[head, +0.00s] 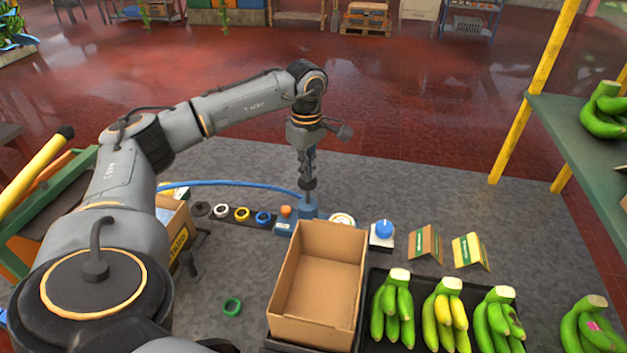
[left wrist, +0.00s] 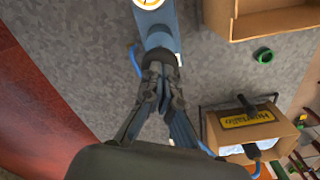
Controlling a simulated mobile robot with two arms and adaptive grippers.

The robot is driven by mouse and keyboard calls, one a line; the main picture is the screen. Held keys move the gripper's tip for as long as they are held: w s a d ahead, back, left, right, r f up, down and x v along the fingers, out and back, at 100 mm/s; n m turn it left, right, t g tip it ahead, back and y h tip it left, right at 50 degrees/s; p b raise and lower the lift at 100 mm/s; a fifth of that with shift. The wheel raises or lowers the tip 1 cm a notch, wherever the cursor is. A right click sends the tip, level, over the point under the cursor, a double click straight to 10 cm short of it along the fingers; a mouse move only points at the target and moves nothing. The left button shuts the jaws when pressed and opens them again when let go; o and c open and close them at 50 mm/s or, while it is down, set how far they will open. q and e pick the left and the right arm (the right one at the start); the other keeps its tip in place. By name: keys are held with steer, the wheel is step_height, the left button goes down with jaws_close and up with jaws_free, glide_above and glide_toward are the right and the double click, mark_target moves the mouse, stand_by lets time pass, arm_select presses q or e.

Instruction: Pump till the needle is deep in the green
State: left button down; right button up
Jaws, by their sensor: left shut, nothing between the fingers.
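The blue pump (head: 309,211) stands on the grey mat with a blue hose (head: 230,184) running left from it. Its black top knob shows in the left wrist view (left wrist: 158,58). My left gripper (head: 307,176) points down over the knob, shut and empty, with its fingertips at or just above it; I cannot tell whether they touch. A round white gauge (head: 342,219) sits right of the pump, partly hidden by a cardboard box. Only its lower edge shows in the left wrist view (left wrist: 148,3); the needle cannot be read. My right gripper is not in view.
The open cardboard box (head: 318,282) stands in front of the pump. Green banana bunches (head: 392,312) lie to its right. A blue dial (head: 384,230) and small cards (head: 425,243) stand behind them. Coloured rings (head: 242,214) line up to the left. A green ring (head: 232,307) lies alone.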

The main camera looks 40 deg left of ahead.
arm_select(q)
steer(key=shift+f, duration=0.15)
steer(key=shift+f+b, duration=1.25)
steer(key=shift+f, duration=0.45)
steer(key=shift+r+p, duration=1.35)
steer(key=shift+r, duration=0.45)
steer(key=shift+f, duration=0.1)
